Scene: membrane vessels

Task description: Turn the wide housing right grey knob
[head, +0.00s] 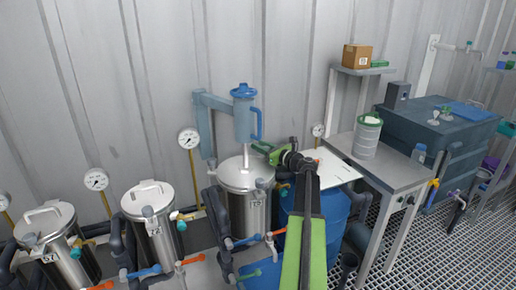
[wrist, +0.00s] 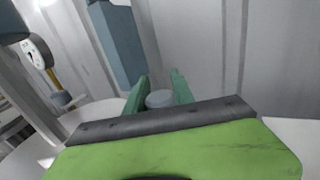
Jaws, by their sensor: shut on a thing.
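The wide housing (head: 240,207) is a steel vessel with a round lid, in the middle of the head view. A blue pitcher-like filter unit (head: 243,118) stands above it on a blue-grey bracket. My gripper (head: 264,148) reaches in from the right, its green fingers at the right edge of the lid. In the wrist view my gripper (wrist: 158,92) has a round grey knob (wrist: 160,98) between its two green fingers, and it is shut on it. The knob is hidden behind the fingers in the head view.
Two slimmer steel vessels (head: 158,235) (head: 62,248) stand to the left, with gauges (head: 96,179) on the wall. A blue barrel (head: 325,235) stands to the right under a white sheet. A steel table (head: 390,160) holds a green-lidded canister (head: 367,140).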

